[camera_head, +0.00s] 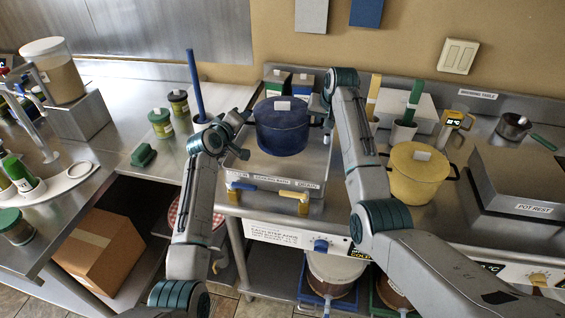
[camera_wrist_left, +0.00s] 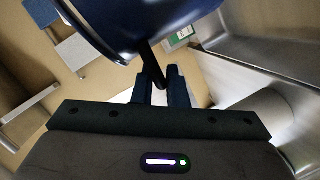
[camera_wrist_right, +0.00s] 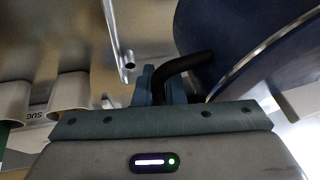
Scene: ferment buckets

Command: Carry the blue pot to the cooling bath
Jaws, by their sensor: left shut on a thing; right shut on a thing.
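The blue pot (camera_head: 282,127), lidded with a pale tag on top, is upright over the back part of the cooling bath (camera_head: 275,186), a pale open basin with labels on its front edge. I cannot tell whether its base touches the bath. My left gripper (camera_head: 243,122) is shut on the pot's left handle, a black bar that shows in the left wrist view (camera_wrist_left: 151,60). My right gripper (camera_head: 326,117) is shut on the right handle, which shows in the right wrist view (camera_wrist_right: 185,63). The pot's underside is hidden.
A yellow pot (camera_head: 418,175) stands right of the bath, near a grey pot rest block (camera_head: 520,180). A holder with a blue-handled tool (camera_head: 196,85) stands on the left. Taps (camera_head: 240,187) sit at the bath's front. Cartons (camera_head: 303,84) stand behind the pot.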

